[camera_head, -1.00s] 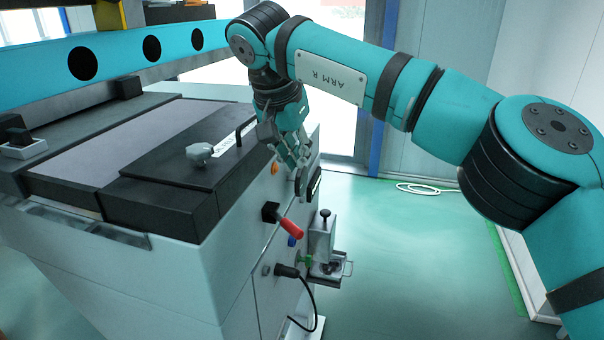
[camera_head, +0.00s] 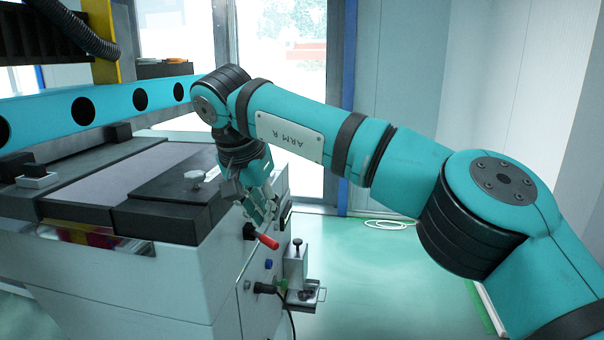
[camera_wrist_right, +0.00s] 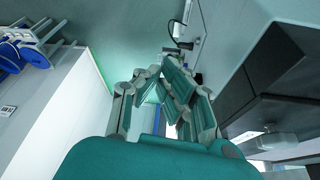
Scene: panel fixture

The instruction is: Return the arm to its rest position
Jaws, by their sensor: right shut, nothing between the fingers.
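My right arm (camera_head: 290,138) comes in from the right of the head view and bends down at its far end. My right gripper (camera_head: 262,208) is shut and empty. It hangs beside the near right side of the panel fixture (camera_head: 170,280), above the red handle (camera_head: 268,241). Whether it touches the fixture cannot be told. In the right wrist view the gripper fingers (camera_wrist_right: 165,95) point away from the camera with nothing between them. My left gripper is not in view.
A small shelf bracket (camera_head: 300,285) and a plug with a black cable (camera_head: 265,288) stick out from the fixture's side. A grey knob (camera_head: 194,178) stands on its dark top. A white cable loop (camera_head: 388,224) lies on the green floor.

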